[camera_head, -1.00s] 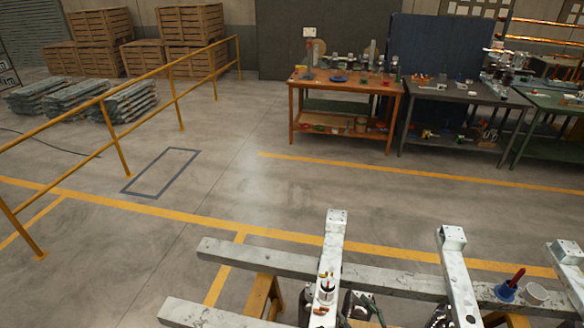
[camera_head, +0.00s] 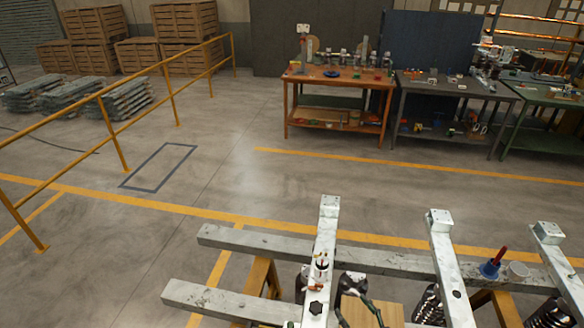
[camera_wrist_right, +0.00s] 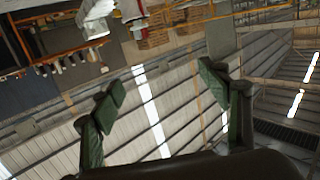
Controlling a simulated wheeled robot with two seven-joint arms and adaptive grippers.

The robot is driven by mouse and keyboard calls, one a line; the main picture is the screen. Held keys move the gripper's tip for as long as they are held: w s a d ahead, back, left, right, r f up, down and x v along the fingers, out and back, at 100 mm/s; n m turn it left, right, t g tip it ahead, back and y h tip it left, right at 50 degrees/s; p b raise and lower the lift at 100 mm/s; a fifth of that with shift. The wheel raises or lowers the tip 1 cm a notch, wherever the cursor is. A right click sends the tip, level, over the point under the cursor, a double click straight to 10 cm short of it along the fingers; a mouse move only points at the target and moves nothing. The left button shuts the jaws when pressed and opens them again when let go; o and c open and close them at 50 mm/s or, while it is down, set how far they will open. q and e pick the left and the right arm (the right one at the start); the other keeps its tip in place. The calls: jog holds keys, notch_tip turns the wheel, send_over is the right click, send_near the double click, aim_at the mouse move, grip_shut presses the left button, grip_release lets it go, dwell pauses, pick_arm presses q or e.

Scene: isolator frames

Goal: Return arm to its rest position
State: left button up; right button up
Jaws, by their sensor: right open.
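My right gripper (camera_head: 355,298) shows dark at the bottom of the head view, just right of the pale metal beam, partly cut off by the frame edge. In the right wrist view its two green-padded fingers (camera_wrist_right: 163,84) stand wide apart with nothing between them. The wrist camera is strongly tilted, with roof and walls filling much of it. My left gripper is in neither view.
Pale beams (camera_head: 330,230) form a rack close to my right gripper. Dark coil springs (camera_head: 428,303) are at the rack. Open floor (camera_head: 90,265) lies left.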

jog(key=s+d+f+m+g+h, duration=0.25)
jog(key=s+d+g, duration=0.2)
jog(key=s, duration=0.55)
jog(key=s+d+f+m+g+h, duration=0.1)
jog(key=s+d+f+g+h, duration=0.15)
jog(key=s+d, duration=0.45)
jog(key=s+d+f+m+g+h, duration=0.1)
jog(key=s+d+m+g+h, duration=0.2)
jog(key=s, duration=0.9)
jog(key=s+a+f+n+g+b, duration=0.1)
jog(key=s+f+g+b, duration=0.15)
jog(key=f, duration=1.55)
jog(key=s+f+n+g+b, duration=0.1)
jog(key=f+b, duration=0.2)
jog(key=f, duration=1.5)
pick_arm(q)
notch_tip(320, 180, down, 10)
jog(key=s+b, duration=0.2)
jog(key=b, duration=0.2)
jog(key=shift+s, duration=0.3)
pick_arm(e)
jog(key=s+f, duration=1.9)
jog(key=f, duration=0.2)
jog(key=shift+s+f+g, duration=0.3)
jog(key=shift+f+g, duration=0.05)
jog(key=shift+g, duration=0.1)
jog(key=shift+a+n, duration=0.15)
jog(key=shift+n, duration=0.1)
